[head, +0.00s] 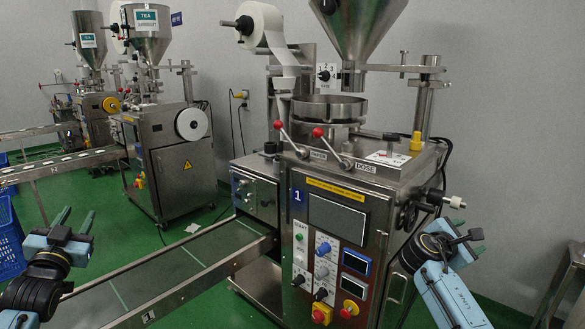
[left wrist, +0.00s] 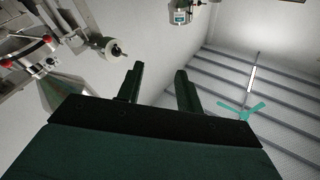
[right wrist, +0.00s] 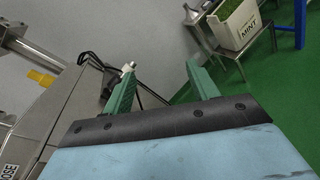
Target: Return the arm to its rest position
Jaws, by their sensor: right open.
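My left gripper (head: 77,216) is at the lower left of the head view, with its fingers pointing up and apart. In the left wrist view its two dark green fingers (left wrist: 158,88) are apart with nothing between them. My right gripper (head: 471,237) is at the lower right of the head view, beside the right side of the packing machine marked 1 (head: 330,192). In the right wrist view its green fingers (right wrist: 162,85) are apart and empty. The machine's side and a silver knob with a white tip (right wrist: 127,68) lie just beyond the left finger there.
A conveyor (head: 200,248) runs from the machine toward the lower left, near my left gripper. Blue crates (head: 10,240) stand at the left edge. A metal table (head: 565,270) is at the right edge. A box marked MINT (right wrist: 235,22) stands on a stand. Other packing machines (head: 172,150) stand behind.

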